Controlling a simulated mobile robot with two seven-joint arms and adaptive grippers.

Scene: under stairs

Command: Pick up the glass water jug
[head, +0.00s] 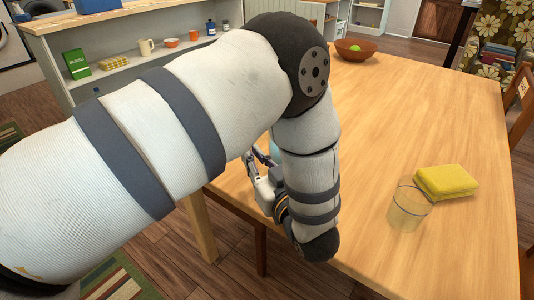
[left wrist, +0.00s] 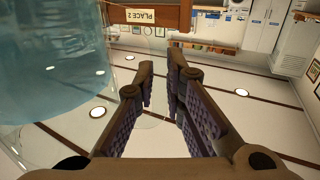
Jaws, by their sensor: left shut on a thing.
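The glass water jug, holding pale blue water, fills the upper left of the left wrist view (left wrist: 50,60). In the head view only a small bluish bit of it (head: 275,150) shows behind my left forearm. My left gripper (left wrist: 160,82) has its fingers close together beside the jug, shut on a thin clear part that looks like its handle; the exact contact is hard to see. In the head view the left gripper (head: 253,168) is partly hidden by my own arm at the table's left edge. My right gripper is not in view.
On the wooden table (head: 430,110) stand a clear drinking glass (head: 408,212), a yellow sponge (head: 446,182) and a brown bowl (head: 355,48) with something green in it. The table's middle is clear. A shelf unit (head: 130,62) with cups stands behind at left.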

